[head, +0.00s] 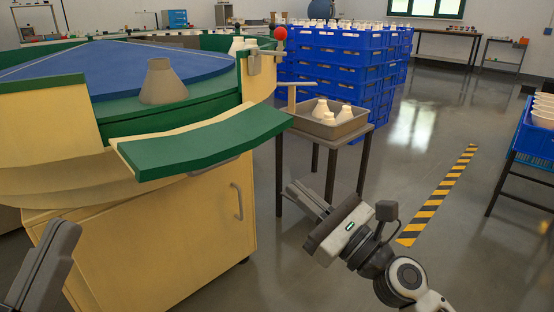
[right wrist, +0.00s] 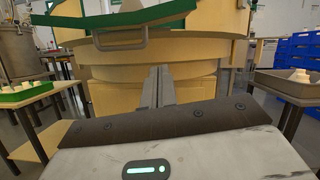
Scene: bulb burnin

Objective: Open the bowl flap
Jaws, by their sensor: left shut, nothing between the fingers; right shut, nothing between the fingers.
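The bowl flap (head: 205,142) is a green-faced panel with a cream edge at the front of the big round bowl. It lies folded outward, nearly flat, leaving a gap in the bowl's rim wall. In the right wrist view the flap (right wrist: 135,14) is at the top, with a metal handle (right wrist: 120,41) on its underside. My right gripper (head: 299,190) is shut and empty, to the right of and below the flap, apart from it in the head view. Its fingers (right wrist: 160,72) point toward the bowl's cabinet. My left gripper (head: 68,232) is shut and empty at the lower left.
The bowl has a blue floor (head: 130,62); a grey cone (head: 162,82) stands just inside the gap. A side table's grey tray (head: 345,128) holds white bulb-shaped parts. Blue crates (head: 330,60) stand behind.

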